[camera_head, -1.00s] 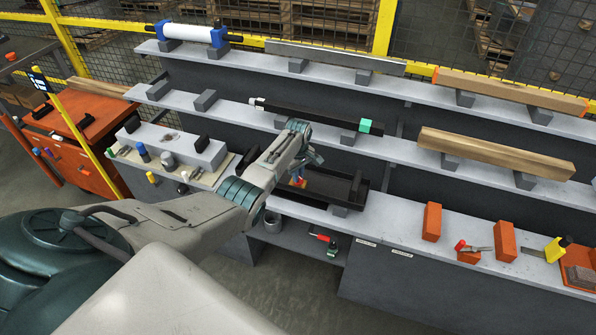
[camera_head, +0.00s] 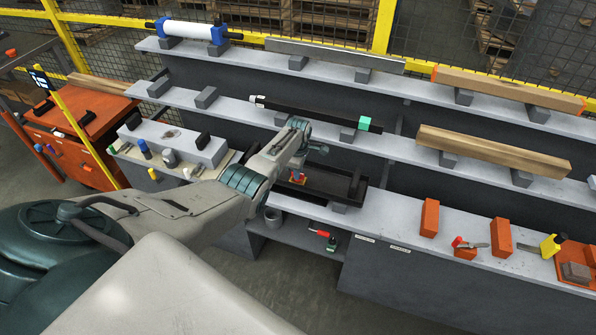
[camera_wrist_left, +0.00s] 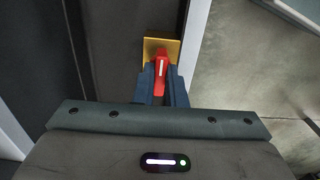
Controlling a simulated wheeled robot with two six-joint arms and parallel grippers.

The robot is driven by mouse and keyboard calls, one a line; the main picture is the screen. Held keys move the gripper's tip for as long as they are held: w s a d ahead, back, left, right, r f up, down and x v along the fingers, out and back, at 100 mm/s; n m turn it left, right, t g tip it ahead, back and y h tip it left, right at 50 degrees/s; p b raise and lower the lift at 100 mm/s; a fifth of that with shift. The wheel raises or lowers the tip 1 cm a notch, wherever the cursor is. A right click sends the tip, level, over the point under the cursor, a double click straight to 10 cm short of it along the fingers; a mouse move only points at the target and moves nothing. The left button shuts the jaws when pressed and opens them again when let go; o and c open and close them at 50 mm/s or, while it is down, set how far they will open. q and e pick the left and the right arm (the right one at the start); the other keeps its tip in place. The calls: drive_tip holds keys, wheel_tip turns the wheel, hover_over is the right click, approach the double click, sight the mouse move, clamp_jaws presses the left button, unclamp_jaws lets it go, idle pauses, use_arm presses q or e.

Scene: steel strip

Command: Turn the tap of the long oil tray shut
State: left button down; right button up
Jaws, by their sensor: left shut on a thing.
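The long oil tray (camera_head: 345,185) is a dark, shallow trough on the lowest shelf, partly hidden behind my left arm. Its tap has a red handle (camera_wrist_left: 161,68) with a pale stripe, in front of a yellow plate (camera_wrist_left: 150,45) in the left wrist view. My left gripper (camera_wrist_left: 162,88) has its two dark fingers closed on either side of the red handle. In the head view, a bit of red (camera_head: 298,175) shows below my left wrist, at the tray's near left end. My right gripper is not in view.
A grey cup (camera_head: 272,217) and a red-handled tool (camera_head: 322,234) lie below and near the tray. Orange blocks (camera_head: 430,217) stand to the right on the shelf. A black bar with a green end (camera_head: 310,112) lies on the shelf above.

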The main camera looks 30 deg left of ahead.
use_arm(q)
drive_tip(key=c, duration=1.5)
unclamp_jaws()
drive_tip(key=shift+r, duration=0.1)
drive_tip(key=shift+r, duration=0.6)
wheel_tip(320, 180, up, 10)
drive_tip(key=shift+f, duration=0.25)
